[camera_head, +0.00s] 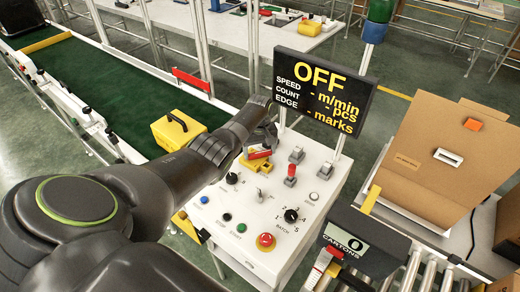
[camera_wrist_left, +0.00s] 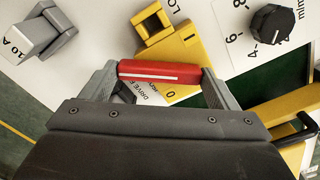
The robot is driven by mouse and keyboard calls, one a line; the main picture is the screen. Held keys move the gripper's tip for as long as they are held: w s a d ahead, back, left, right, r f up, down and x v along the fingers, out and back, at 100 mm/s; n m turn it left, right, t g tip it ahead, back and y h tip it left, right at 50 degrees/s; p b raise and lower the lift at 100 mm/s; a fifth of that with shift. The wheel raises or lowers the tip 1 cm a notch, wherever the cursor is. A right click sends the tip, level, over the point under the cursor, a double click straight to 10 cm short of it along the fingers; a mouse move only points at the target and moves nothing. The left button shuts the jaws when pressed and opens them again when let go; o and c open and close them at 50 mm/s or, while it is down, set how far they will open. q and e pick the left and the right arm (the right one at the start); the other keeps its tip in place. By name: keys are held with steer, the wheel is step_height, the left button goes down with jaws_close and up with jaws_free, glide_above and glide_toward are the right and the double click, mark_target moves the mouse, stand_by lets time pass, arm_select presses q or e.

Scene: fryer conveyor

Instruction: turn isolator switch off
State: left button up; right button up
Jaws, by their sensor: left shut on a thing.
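The isolator switch has a red handle (camera_wrist_left: 158,71) with a white line, on a yellow plate (camera_wrist_left: 190,55) marked 0. In the head view the red handle (camera_head: 260,154) and yellow plate (camera_head: 257,166) show on the sloped white control panel (camera_head: 285,225). My left gripper (camera_head: 262,143) is over it; in the wrist view its two fingers (camera_wrist_left: 160,76) are at the two ends of the handle, shut on it. The handle lies nearly level across the wrist picture. The gripper body hides part of the plate and its lettering. My right gripper is not in view.
A black display (camera_head: 322,91) reads OFF above the panel. Grey toggles, a red-topped switch (camera_head: 291,172), black knobs (camera_head: 291,215) and a red stop button (camera_head: 265,241) surround the isolator. A yellow case (camera_head: 178,130) stands by the green belt (camera_head: 85,75). Cartons are at right.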

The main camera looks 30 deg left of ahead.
arm_select(q)
steer(key=n, duration=0.3)
steer(key=shift+w+a+r+n, duration=0.1)
steer(key=shift+w+a+n, duration=0.15)
steer(key=shift+a+n, duration=0.15)
steer(key=shift+a+n+p, duration=0.25)
steer(key=shift+n+p, duration=0.1)
steer(key=shift+n, duration=1.35)
steer(key=o, duration=0.9)
step_height(320, 180, up, 17)
steer(key=p, duration=0.1)
steer(key=shift+r+p, duration=0.15)
steer(key=shift+p, duration=0.2)
